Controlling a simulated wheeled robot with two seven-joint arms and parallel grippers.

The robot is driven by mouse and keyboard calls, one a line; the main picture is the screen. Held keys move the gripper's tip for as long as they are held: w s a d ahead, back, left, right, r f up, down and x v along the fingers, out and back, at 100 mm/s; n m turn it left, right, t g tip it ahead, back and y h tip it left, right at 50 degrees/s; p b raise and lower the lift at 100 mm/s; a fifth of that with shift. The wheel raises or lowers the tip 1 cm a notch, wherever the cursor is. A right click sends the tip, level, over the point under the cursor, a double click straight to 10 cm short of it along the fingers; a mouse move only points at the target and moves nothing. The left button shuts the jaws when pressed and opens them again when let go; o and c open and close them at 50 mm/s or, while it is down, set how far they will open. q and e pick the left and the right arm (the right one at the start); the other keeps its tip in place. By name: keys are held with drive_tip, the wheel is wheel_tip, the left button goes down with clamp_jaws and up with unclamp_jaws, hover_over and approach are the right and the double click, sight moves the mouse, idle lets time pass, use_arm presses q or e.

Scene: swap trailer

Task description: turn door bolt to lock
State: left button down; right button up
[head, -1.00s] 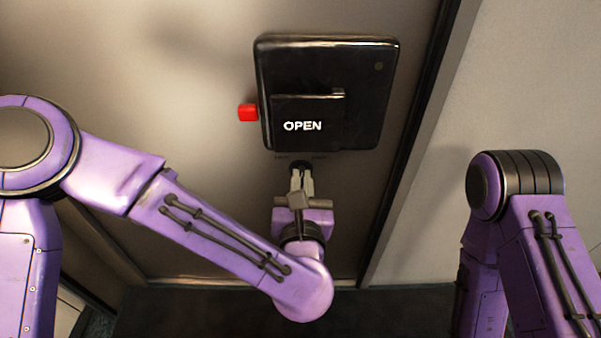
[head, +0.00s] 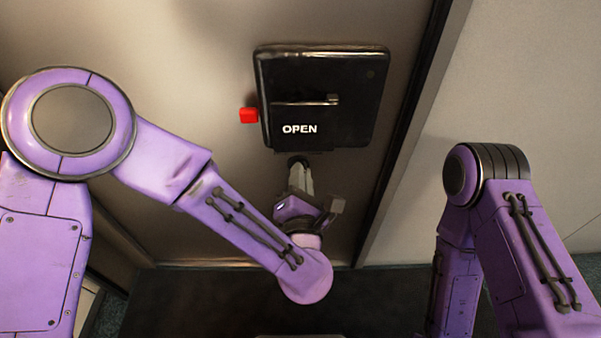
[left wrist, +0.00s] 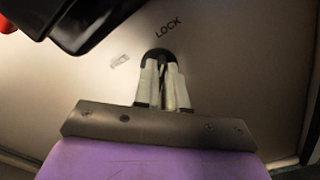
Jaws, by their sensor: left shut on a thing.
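The door bolt is a small dark knob (head: 298,161) on the beige door (head: 200,200), just below the black lock box. My left gripper (head: 300,177) is shut on the bolt and reaches it from below. In the left wrist view the fingertips (left wrist: 163,70) close around the dark bolt (left wrist: 158,54). A "LOCK" label (left wrist: 168,27) is printed above the bolt, and a second, unreadable label (left wrist: 120,61) lies to its left. The fingers hide part of the bolt. My right gripper is out of the picture.
The black lock box (head: 350,80) stands out from the door and carries an "OPEN" sign (head: 299,129) and a ledge. A red button (head: 248,115) sits at its left side. The door frame (head: 420,110) runs down on the right.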

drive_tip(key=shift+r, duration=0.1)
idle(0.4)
use_arm(q)
drive_tip(key=c, duration=1.2)
unclamp_jaws()
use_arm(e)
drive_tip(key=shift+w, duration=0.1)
